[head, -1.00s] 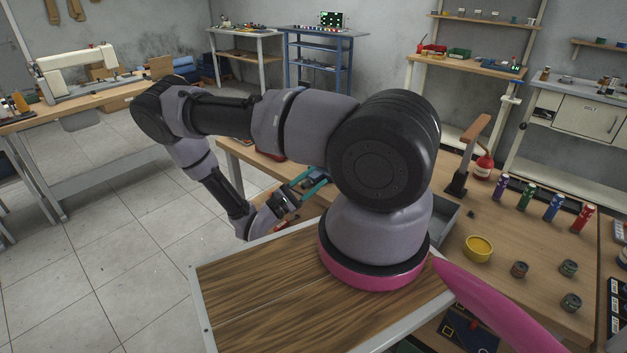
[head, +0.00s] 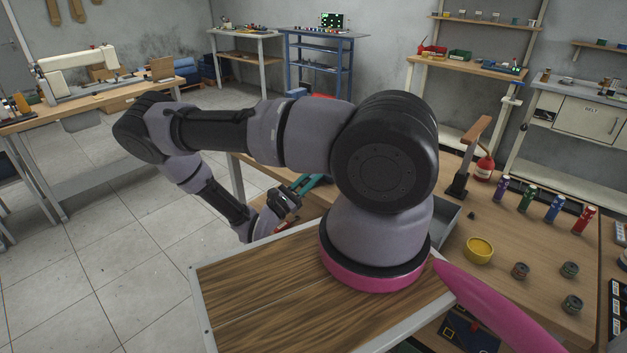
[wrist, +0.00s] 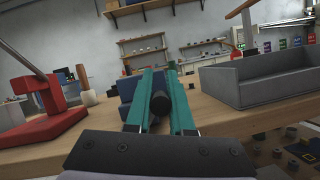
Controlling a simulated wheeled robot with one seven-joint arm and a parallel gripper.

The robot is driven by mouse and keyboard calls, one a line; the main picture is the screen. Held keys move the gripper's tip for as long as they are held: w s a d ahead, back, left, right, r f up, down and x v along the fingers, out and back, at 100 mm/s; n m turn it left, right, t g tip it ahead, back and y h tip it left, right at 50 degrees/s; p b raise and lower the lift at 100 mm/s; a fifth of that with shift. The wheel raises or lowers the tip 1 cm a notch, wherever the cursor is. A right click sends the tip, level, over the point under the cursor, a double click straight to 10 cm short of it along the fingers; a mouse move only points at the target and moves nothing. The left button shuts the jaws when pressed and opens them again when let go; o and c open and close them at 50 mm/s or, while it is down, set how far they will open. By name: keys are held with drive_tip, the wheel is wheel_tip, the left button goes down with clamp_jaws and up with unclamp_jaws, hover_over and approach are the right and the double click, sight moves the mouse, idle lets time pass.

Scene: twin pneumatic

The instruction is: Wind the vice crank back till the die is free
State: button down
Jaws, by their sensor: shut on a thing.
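My gripper (wrist: 159,70) has teal fingers, closed on either side of a black round crank knob (wrist: 160,103) in the wrist view. A blue block-shaped body (wrist: 127,88), which looks like part of the vice, stands just behind and left of the fingers at the bench edge. The fingers and knob hide part of it. I cannot make out the die or the jaw gap. In the head view my gripper (head: 310,183) reaches the near-left bench edge, and my arm hides the vice there.
A red-based tool with a lever (wrist: 45,105) stands left on the bench. A grey tray (wrist: 265,88) sits right. In the head view, a yellow round dish (head: 479,250), several coloured cylinders and an upright post with a wooden arm (head: 468,160) occupy the bench's right side.

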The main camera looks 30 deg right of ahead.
drive_tip(key=w+n+t, duration=0.1)
drive_tip(key=n, duration=0.2)
drive_tip(key=n+t+y, duration=0.1)
drive_tip(key=n+t, duration=0.1)
drive_tip(key=n, duration=0.1)
drive_tip(key=w+a+r+n+t, duration=0.1)
drive_tip(key=n, duration=0.2)
drive_tip(key=shift+w+n+t, duration=0.3)
drive_tip(key=shift+w+t, duration=0.05)
drive_tip(key=shift+t, duration=0.05)
drive_tip(key=shift+w+a+f+n+t+y, duration=0.15)
drive_tip(key=shift+w+n+t+y, duration=0.4)
drive_tip(key=shift+n, duration=0.85)
drive_tip(key=shift+w+a+f+n+t+y, duration=0.15)
drive_tip(key=shift+w+n+t+y, duration=0.4)
drive_tip(key=shift+n, duration=0.85)
drive_tip(key=shift+w+a+f+n+t+y, duration=0.1)
drive_tip(key=shift+w+a+n+t+y, duration=0.2)
drive_tip(key=shift+n+y, duration=0.8)
drive_tip(key=shift+n+h, duration=0.3)
drive_tip(key=shift+n, duration=0.2)
drive_tip(key=c, duration=0.8)
unclamp_jaws()
